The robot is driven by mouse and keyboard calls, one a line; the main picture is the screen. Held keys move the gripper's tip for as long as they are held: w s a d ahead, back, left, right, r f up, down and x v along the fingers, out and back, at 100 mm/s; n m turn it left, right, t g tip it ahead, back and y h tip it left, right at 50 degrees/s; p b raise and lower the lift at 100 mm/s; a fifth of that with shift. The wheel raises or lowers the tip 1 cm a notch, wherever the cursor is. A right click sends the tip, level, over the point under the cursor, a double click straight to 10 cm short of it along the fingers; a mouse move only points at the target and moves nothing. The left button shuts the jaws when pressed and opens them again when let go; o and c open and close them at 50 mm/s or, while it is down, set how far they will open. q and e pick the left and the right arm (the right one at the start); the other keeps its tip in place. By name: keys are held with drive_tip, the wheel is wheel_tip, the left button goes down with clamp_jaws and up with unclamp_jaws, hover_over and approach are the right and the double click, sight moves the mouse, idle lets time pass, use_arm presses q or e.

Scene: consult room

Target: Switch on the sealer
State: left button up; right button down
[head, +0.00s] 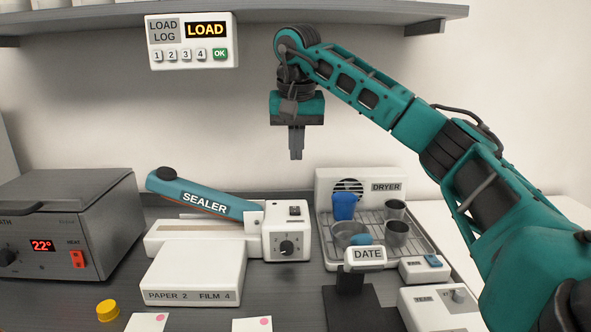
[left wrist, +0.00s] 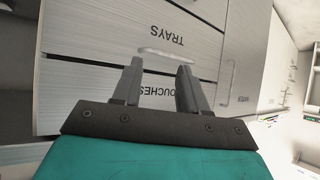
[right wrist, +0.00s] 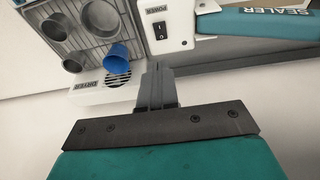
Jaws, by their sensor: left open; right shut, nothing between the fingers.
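The sealer (head: 205,203) has a raised blue-green arm labelled SEALER over a white base. Its white control box (head: 270,242) carries a dark knob (head: 286,247) and, on top, a small black power switch (head: 294,210). The switch also shows in the right wrist view (right wrist: 160,30), next to the word POWER. My right gripper (head: 296,157) is shut and empty, pointing down above and behind the control box, apart from it. In the right wrist view its fingertips (right wrist: 157,66) are near the box. My left gripper (left wrist: 160,65) is open and empty, facing drawer fronts away from the sealer.
A dryer (head: 335,188) with cups on its rack stands right of the sealer. A DATE stamp (head: 366,258) stands in front of it. A grey heater unit (head: 65,220) reading 22° is at left. A shelf (head: 300,14) and the LOAD LOG panel (head: 191,60) are above.

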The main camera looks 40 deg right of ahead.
drive_tip(key=b, duration=0.2)
approach(296, 212)
drive_tip(key=x, duration=0.5)
drive_tip(key=shift+w+d+f, duration=0.1)
drive_tip(key=shift+w+d, duration=0.2)
drive_tip(key=shift+w, duration=0.15)
use_arm(q)
drive_tip(key=shift+w+d+f, duration=0.35)
drive_tip(key=shift+w, duration=0.1)
use_arm(e)
drive_tip(key=shift+f, duration=0.65)
drive_tip(key=shift+s+f, duration=0.1)
drive_tip(key=shift+f, duration=0.25)
use_arm(q)
drive_tip(key=shift+s+a+f, duration=0.15)
drive_tip(key=shift+s, duration=0.1)
use_arm(e)
drive_tip(key=shift+a+r, duration=0.15)
drive_tip(key=shift+w+d+r+p, duration=0.3)
drive_tip(key=shift+p, duration=0.45)
use_arm(q)
drive_tip(key=shift+r, duration=0.95)
use_arm(e)
drive_tip(key=shift+w+d, duration=0.2)
drive_tip(key=shift+w, duration=0.05)
